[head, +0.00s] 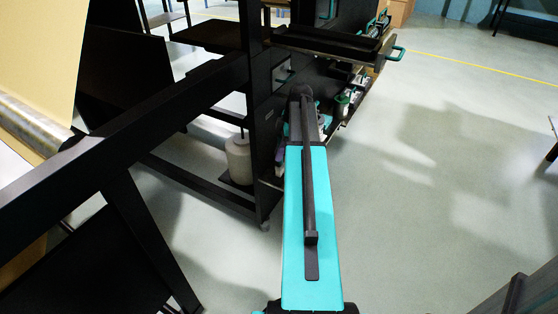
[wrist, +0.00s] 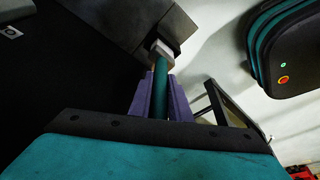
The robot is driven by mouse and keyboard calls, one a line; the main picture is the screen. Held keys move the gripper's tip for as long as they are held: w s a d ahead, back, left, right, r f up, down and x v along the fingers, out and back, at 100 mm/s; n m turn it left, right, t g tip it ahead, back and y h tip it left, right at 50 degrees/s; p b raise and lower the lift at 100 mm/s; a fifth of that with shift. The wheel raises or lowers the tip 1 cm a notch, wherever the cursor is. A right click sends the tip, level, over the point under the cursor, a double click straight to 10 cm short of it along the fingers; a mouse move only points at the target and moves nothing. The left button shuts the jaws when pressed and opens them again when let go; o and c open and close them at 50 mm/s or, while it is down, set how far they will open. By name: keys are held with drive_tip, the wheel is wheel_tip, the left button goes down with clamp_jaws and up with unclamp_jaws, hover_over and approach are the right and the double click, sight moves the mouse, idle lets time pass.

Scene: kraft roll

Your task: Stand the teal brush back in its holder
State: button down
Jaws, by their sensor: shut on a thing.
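In the wrist view, my gripper (wrist: 162,90) has two purple fingers closed on the teal brush (wrist: 160,78). Its round teal handle runs up between the fingers. A pale band sits at the handle's far end, against or in front of a dark grey block; I cannot tell whether they touch. In the head view my own teal arm hides most of the gripper and the brush. I cannot make out the holder for certain in either view.
A black frame (head: 190,95) with a kraft roll (head: 30,118) stands at left. A pale cylinder (head: 238,160) sits on its low shelf. A dark tray with a teal handle (head: 398,54) juts out above my arm's far end. The floor at right is mostly clear.

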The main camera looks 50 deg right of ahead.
sight(278, 163)
drive_tip(key=shift+f+b, duration=0.35)
drive_tip(key=shift+f, duration=1.55)
drive_tip(key=c, duration=1.6)
unclamp_jaws()
drive_tip(key=shift+f, duration=0.1)
drive_tip(key=shift+c, duration=0.2)
drive_tip(key=p+v, duration=0.2)
drive_tip(key=v, duration=1)
drive_tip(key=shift+s, duration=0.15)
